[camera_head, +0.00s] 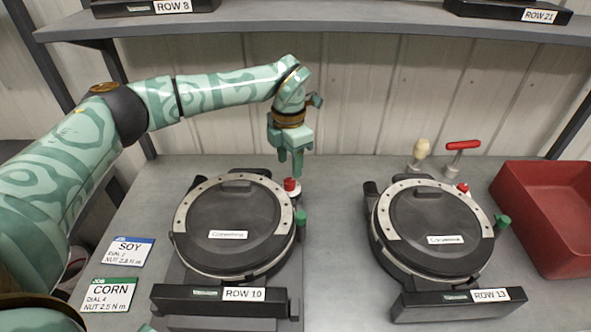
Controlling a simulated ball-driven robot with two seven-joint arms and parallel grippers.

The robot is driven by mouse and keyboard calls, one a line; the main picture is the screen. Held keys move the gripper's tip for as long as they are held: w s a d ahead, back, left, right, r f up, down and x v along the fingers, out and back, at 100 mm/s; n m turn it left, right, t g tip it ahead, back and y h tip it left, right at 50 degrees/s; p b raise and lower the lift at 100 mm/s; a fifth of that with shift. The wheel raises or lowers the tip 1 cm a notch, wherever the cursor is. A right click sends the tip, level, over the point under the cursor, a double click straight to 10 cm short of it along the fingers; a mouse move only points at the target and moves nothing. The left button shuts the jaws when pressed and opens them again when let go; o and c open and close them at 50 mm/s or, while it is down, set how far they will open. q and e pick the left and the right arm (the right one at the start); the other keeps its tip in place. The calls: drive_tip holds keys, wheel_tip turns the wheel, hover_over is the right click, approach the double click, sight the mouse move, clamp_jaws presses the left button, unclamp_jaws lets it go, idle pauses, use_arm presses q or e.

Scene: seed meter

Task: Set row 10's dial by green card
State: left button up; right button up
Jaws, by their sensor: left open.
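The row 10 meter (232,222) sits on the left of the bench, a round black unit with a pale dotted rim and a ROW 10 label (244,294). A red knob (290,185) on a white base stands at its upper right edge, and a green knob (300,217) sits just below. The green card (109,295) reads CORN, DIAL 4, NUT 2.5 N m, and lies at the bench's lower left. My left gripper (291,165) is open, pointing down just above the red knob. I cannot tell whether it touches it. My right gripper is not in view.
A blue SOY card (129,252) lies above the green card. The ROW 13 meter (432,228) stands to the right. A red-handled tool (461,150), a beige-knobbed tool (420,152) and a red bin (548,215) are at the right. A shelf (320,22) crosses above.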

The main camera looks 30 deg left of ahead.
sight(289, 181)
use_arm(q)
wheel_tip(289, 181, down, 5)
drive_tip(key=shift+s+r+b, duration=0.15)
drive_tip(key=shift+r+b, duration=0.05)
drive_tip(key=shift+b, duration=0.1)
drive_tip(key=shift+f, duration=0.6)
drive_tip(key=c, duration=1)
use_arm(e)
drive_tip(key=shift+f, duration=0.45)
use_arm(q)
drive_tip(key=shift+r, duration=0.1)
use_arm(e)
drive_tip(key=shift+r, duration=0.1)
